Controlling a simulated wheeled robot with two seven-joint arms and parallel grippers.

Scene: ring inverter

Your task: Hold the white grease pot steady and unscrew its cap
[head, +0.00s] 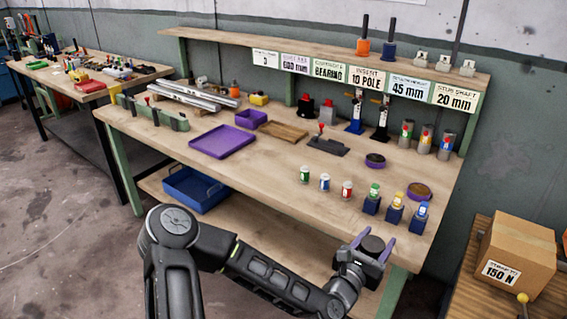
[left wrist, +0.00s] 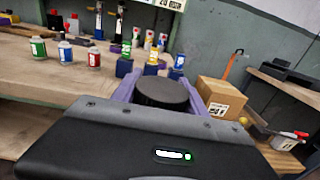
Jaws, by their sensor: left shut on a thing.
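My left gripper (head: 373,247) is at the front right edge of the workbench, its purple fingers shut on a dark round thing (head: 372,245). In the left wrist view, the dark round thing (left wrist: 162,91) has a flat black top and sits between the two purple fingers of the left gripper (left wrist: 160,88). Its lower part is hidden, so I cannot tell whether it is the grease pot's cap. Small white containers with green (head: 304,174), blue (head: 325,182) and red (head: 347,189) labels stand on the bench. My right gripper is not in view.
Blue holders with coloured tops (head: 371,203) stand near the bench's right front. A brown round dish (head: 419,191) and a dark round dish (head: 375,160) lie behind them. A purple tray (head: 222,141) is at the left. A cardboard box (head: 516,257) stands at the right.

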